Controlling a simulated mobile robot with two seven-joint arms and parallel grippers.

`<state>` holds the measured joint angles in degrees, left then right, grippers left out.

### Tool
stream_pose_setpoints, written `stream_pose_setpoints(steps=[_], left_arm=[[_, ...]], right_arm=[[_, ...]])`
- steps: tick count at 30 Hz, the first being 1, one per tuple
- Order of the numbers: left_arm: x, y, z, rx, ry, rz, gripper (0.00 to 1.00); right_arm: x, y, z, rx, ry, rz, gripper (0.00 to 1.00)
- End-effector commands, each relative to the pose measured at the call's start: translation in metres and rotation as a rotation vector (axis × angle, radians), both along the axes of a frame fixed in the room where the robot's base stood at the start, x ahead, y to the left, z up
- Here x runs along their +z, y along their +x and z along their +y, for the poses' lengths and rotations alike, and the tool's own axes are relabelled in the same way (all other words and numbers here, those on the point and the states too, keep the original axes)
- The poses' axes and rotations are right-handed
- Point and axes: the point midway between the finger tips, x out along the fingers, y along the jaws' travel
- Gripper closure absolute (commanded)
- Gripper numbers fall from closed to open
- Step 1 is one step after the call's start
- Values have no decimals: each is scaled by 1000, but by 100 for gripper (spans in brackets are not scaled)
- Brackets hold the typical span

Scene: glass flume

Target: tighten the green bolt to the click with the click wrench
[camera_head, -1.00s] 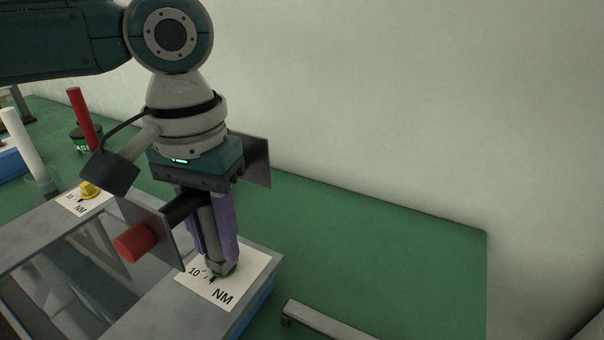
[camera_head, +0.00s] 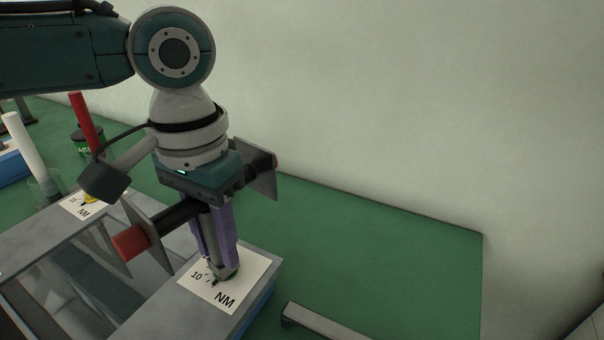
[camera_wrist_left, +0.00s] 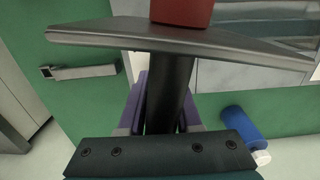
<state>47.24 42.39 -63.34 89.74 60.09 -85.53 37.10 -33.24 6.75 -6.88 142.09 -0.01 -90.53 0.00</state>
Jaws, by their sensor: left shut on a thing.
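My left gripper (camera_head: 220,245) has purple fingers and points down, shut on the click wrench. The wrench has a black crossbar (camera_head: 178,219) with grey plates and red ends (camera_head: 130,241); its bar, plate and one red end also show in the left wrist view (camera_wrist_left: 172,85). The wrench's lower end stands over the green bolt (camera_head: 233,276), of which only a green edge shows at the tip. Whether it is fully seated cannot be told. A white card (camera_head: 255,268) marked "10" and "NM" lies around the bolt. My right gripper is not in view.
A yellow bolt (camera_head: 89,198) sits on another NM card at the left. A red rod (camera_head: 84,118), a white rod (camera_head: 25,140) and a dark jar stand behind. A grey bar (camera_head: 325,322) lies at front. The green bench at right is clear.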

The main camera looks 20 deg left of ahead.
Motion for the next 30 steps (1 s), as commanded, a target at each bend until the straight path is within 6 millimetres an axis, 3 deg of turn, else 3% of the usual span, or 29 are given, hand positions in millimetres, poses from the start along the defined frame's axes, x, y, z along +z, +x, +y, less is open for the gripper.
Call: stream_pose_setpoints(steps=[13, 30], left_arm=[[1, 1, 0, -13, -1, -2, 100], [1, 0, 1, -173, 0, -1, 100]], right_arm=[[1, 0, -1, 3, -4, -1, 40], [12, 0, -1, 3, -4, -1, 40]])
